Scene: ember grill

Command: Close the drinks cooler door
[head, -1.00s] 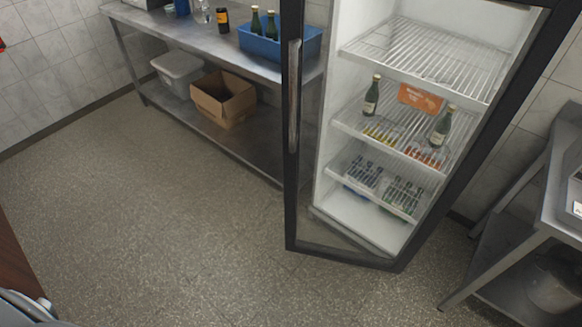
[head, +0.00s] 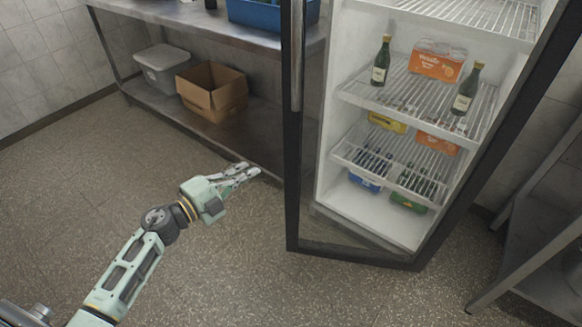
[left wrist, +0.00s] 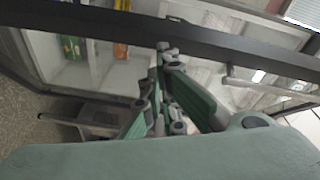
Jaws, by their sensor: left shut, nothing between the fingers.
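The drinks cooler door (head: 293,170) is a glass door with a dark frame. It stands partly open, its left edge apart from the white cooler body (head: 332,150). A long vertical metal handle (head: 297,55) is on its left edge. My left gripper (head: 247,172) is to the left of the door edge, below the handle. It is shut and empty, and seems apart from the door. In the left wrist view its fingers (left wrist: 168,55) point toward a dark door frame bar (left wrist: 100,24) crossing the picture. My right gripper is not in view.
Cooler shelves hold green bottles (head: 381,62) and an orange carton (head: 437,60). A steel table (head: 215,24) at the back left has a cardboard box (head: 212,92) and grey bin (head: 165,70) on its lower shelf. Another steel table (head: 535,185) stands right. The floor in front is clear.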

